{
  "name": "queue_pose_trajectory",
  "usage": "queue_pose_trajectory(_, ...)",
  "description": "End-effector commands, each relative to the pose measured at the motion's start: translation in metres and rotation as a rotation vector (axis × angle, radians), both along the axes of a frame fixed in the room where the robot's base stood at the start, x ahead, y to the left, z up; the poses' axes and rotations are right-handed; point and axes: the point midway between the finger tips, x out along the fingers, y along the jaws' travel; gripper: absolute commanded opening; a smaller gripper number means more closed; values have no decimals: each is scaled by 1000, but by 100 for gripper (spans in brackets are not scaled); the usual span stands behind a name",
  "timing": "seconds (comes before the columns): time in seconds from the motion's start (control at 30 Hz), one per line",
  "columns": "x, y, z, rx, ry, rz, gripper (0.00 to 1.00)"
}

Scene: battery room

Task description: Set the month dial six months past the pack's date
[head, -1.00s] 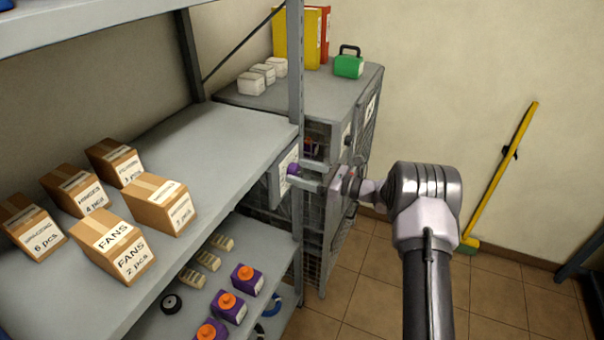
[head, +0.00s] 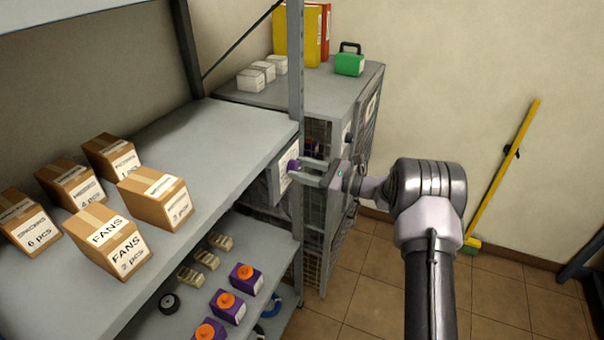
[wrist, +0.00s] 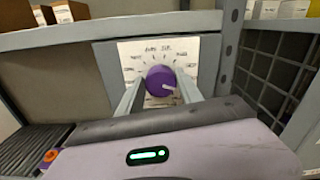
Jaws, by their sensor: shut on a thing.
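The month dial is a purple round knob (wrist: 161,81) on a white card (wrist: 190,50) with small month marks around it, fixed to the shelf's end. In the wrist view the knob's pale pointer mark faces right and slightly down; the lettering is too small to read surely. My gripper (head: 303,172) is at the dial, with one finger on each side of the knob, shut on it. In the head view the knob shows only as a small purple spot between the fingertips. I cannot make out a dated pack for sure.
A shelf (head: 205,140) with several cardboard boxes stands at left. Purple packs with orange caps (head: 228,305) lie on the lower shelf. A grey mesh cabinet (head: 335,85) stands just behind the dial. A yellow-handled broom (head: 505,170) leans on the right wall; floor there is clear.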

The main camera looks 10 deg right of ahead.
Motion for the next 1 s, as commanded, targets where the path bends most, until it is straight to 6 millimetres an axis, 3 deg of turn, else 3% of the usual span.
queue_pose_trajectory(0.6, -2, 1, -7, -318, -438, -1, 2)
queue_pose_trajectory(1.0, -2, 2, -4, -434, -598, 1, 2)
